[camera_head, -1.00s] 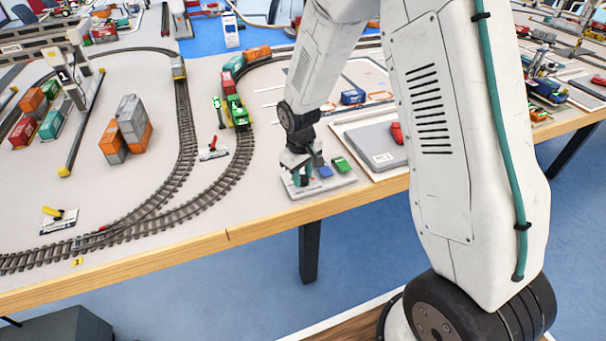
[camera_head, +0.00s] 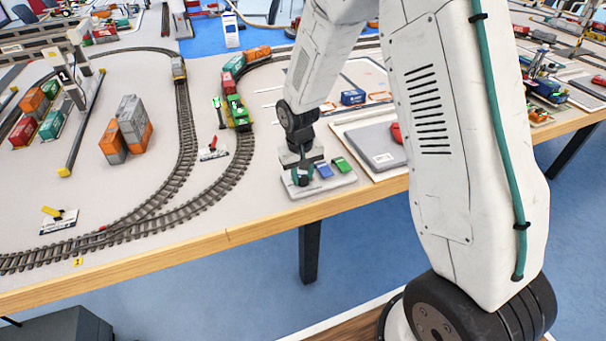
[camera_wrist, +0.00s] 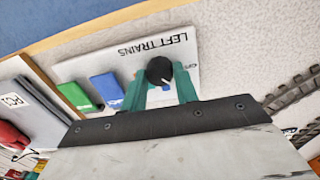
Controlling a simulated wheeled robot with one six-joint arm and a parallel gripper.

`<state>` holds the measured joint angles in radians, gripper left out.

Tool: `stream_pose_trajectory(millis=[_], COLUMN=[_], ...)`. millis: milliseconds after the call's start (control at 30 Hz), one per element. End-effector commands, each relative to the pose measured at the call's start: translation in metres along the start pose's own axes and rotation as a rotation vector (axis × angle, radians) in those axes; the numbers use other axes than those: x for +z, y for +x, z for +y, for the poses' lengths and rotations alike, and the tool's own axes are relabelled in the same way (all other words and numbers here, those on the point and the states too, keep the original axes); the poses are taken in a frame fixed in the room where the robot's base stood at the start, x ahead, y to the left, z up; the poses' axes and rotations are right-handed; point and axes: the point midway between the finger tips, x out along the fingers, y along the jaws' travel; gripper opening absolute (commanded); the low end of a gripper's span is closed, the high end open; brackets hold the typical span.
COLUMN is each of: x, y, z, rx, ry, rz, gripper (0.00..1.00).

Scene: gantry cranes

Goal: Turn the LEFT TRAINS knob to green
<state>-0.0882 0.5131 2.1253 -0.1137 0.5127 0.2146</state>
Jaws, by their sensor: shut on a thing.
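The LEFT TRAINS panel (camera_wrist: 185,47) is a pale plate with black lettering; in the head view it (camera_head: 335,182) lies at the table's front edge. A round black knob (camera_wrist: 160,70) with a white pointer mark stands on it. The mark points to the lower right in the wrist view. My gripper (camera_wrist: 161,84) has its two teal fingers closed on the knob from both sides. Part of a small label beside the knob shows, but the fingers cover the rest.
A blue button (camera_wrist: 106,88) and a green button (camera_wrist: 75,96) sit on the same panel. A grey pad (camera_head: 375,147) with a red object lies to the right. Track with a green and red train (camera_head: 237,108) curves at the left.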

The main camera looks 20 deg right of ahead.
Motion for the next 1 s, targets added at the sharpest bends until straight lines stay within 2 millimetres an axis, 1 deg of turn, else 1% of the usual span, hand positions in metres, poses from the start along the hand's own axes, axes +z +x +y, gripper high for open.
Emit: stream_pose_trajectory(millis=[167, 200, 233, 267, 533, 633, 767, 900, 1000], x=[-0.001, -0.001, -0.001, 0.000, 0.000, -0.001, -0.001, -0.001, -0.001], y=[-0.001, -0.001, -0.001, -0.001, -0.001, -0.007, -0.028, -0.053, -0.067], z=[0.000, 0.000, 0.000, 0.000, 0.000, 0.000, 0.000, 0.000, 0.000], rx=[0.000, 0.000, 0.000, 0.000, 0.000, 0.000, -0.001, 0.000, 0.000], ry=[-0.001, -0.001, -0.001, -0.001, -0.002, -0.001, -0.001, -0.001, -0.001], rz=[0.001, 0.001, 0.001, 0.001, 0.001, 0.003, 0.005, 0.005, 0.005], gripper=[0.07, 0.38, 0.46, 0.51, 0.51, 0.51, 0.51, 0.51, 0.51])
